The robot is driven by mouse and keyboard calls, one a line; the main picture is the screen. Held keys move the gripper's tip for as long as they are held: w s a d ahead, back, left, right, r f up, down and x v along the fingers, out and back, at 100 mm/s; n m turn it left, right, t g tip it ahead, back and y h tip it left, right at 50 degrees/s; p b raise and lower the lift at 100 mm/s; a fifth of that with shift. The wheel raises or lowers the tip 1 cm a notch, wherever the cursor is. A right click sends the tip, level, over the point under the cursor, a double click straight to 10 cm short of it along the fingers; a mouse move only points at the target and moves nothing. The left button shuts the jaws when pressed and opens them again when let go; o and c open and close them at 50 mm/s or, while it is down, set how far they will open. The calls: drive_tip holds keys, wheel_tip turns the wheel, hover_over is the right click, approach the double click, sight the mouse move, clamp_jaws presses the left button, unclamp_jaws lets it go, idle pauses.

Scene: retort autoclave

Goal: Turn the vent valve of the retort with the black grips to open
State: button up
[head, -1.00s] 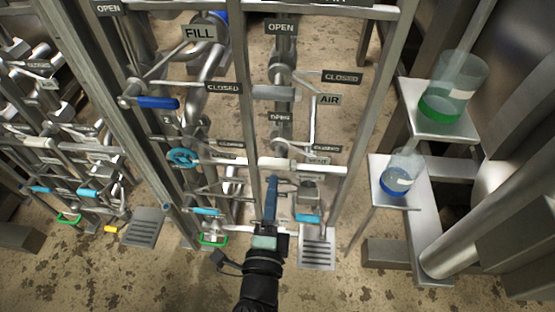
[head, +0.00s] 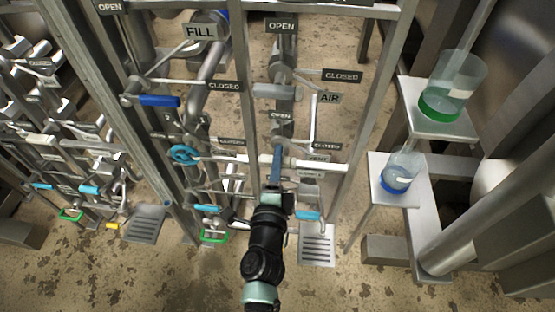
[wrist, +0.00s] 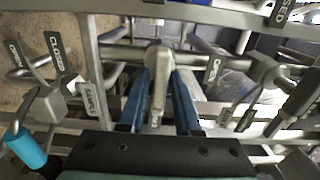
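My gripper (head: 277,152) reaches forward to the pipework in the middle of the frame. In the wrist view, its two blue fingers (wrist: 160,76) stand on either side of a pale grey lever handle (wrist: 158,88), with narrow gaps showing, so it looks open around the handle. The handle hangs from a round hub on a horizontal bar. An OPEN plate (wrist: 212,72) is to its right and a CLOSED plate (wrist: 55,52) farther left. A small VENT plate (head: 318,158) shows right of my gripper in the head view. I cannot tell whether this handle is the vent valve's.
A dark grip (wrist: 300,92) is at the right of the wrist view, a cyan grip (wrist: 25,147) at lower left. Jars stand on shelves (head: 440,122) at right.

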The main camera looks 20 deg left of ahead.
clamp_jaws()
drive_tip(key=shift+n, duration=0.3)
drive_tip(key=shift+n+p, duration=0.4)
drive_tip(key=shift+n, duration=2.2)
drive_tip(key=shift+o, duration=1.8)
unclamp_jaws()
drive_tip(key=shift+s, duration=0.15)
drive_tip(key=v, duration=1.2)
drive_tip(key=shift+s, duration=0.35)
drive_tip(key=shift+d, duration=0.15)
